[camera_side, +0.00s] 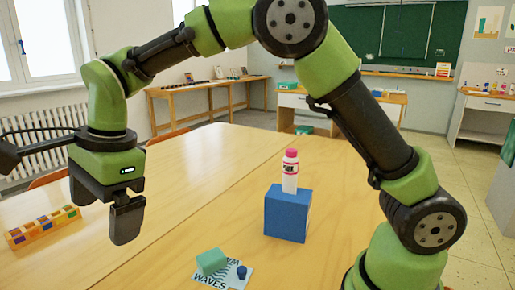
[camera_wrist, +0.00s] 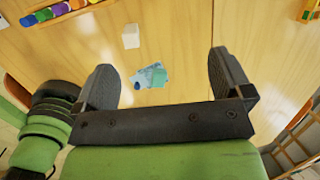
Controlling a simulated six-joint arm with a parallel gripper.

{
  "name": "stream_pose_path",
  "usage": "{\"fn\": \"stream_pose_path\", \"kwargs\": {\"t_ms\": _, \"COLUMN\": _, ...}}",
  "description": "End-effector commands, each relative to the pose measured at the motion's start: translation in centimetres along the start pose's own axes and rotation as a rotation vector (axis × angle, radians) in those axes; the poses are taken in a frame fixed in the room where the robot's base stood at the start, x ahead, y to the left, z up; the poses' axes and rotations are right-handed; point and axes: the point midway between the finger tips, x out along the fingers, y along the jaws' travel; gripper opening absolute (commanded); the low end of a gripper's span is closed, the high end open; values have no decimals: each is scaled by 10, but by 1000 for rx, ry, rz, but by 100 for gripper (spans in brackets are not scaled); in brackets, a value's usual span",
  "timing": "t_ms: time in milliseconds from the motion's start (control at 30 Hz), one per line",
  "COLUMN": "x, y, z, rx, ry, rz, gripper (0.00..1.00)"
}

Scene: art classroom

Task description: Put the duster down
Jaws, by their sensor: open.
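A teal block (camera_side: 212,261), which looks like the duster, lies on a printed card (camera_side: 208,280) on the table near the bottom of the side view. In the wrist view the duster (camera_wrist: 158,78) and card show between the fingers, farther off. My gripper (camera_side: 125,238) is over the table to the left of the duster, apart from it. In the wrist view my gripper (camera_wrist: 161,61) has its two fingers spread wide, with nothing held between them.
A small blue object (camera_side: 241,272) sits on the card. A blue box (camera_side: 287,215) bears an upright white bottle (camera_side: 290,178) with a pink cap. A multicoloured block row (camera_side: 42,228) lies at left. A cream block (camera_wrist: 131,36) shows in the wrist view. Bare table surrounds these.

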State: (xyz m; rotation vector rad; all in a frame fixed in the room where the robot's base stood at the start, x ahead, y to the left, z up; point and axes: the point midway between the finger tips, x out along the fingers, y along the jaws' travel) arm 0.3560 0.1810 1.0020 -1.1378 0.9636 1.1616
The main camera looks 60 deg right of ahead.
Motion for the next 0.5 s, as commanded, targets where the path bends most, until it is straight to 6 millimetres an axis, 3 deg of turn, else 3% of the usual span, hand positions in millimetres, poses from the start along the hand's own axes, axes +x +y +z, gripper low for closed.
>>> {"fn": "stream_pose_path", "kwargs": {"t_ms": 33, "x": -28, "y": 5, "z": -14, "rx": -79, "ry": -13, "rz": -39, "gripper": 97}}
{"fn": "stream_pose_path", "kwargs": {"t_ms": 200, "x": -92, "y": 39, "z": -56, "rx": -389, "ry": -14, "rz": -153, "gripper": 97}}
{"fn": "stream_pose_path", "kwargs": {"t_ms": 333, "x": -125, "y": 78, "z": -85, "rx": -626, "ry": 25, "rz": -242, "gripper": 97}}
{"fn": "stream_pose_path", "kwargs": {"t_ms": 500, "x": -144, "y": 135, "z": -115, "rx": -922, "ry": 122, "rz": -341, "gripper": 97}}
